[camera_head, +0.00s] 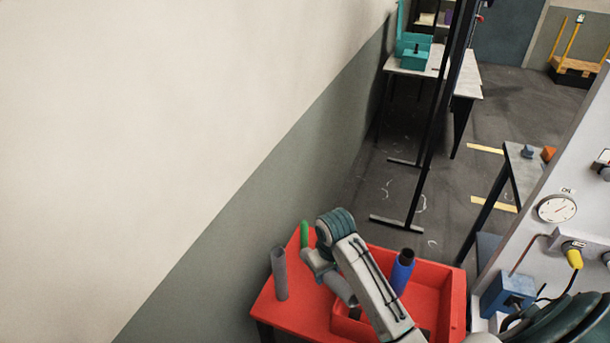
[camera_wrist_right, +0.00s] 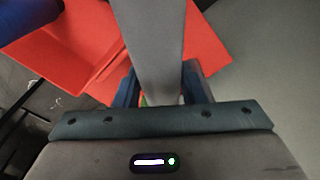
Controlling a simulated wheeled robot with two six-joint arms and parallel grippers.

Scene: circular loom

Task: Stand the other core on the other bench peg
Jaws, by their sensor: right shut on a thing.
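My right gripper (camera_wrist_right: 161,86) is shut on a grey core (camera_wrist_right: 158,45); the core runs up between the fingers and widens toward the top of the right wrist view. In the head view my right wrist covers the fingers, and I cannot tell clearly how the held core sits there. Another grey core (camera_head: 279,273) stands upright at the left of the red bench (camera_head: 290,316). A green upright peg (camera_head: 304,234) shows behind my wrist. A little green shows by the fingers in the wrist view; I cannot tell whether the held core touches the peg. My left gripper is out of view.
A red tray (camera_head: 453,300) on the bench holds an upright blue spool (camera_head: 402,272), right of my arm. The wall is close on the left. A grey machine panel (camera_head: 575,190) with a gauge stands at the right. A black frame (camera_head: 427,150) stands behind.

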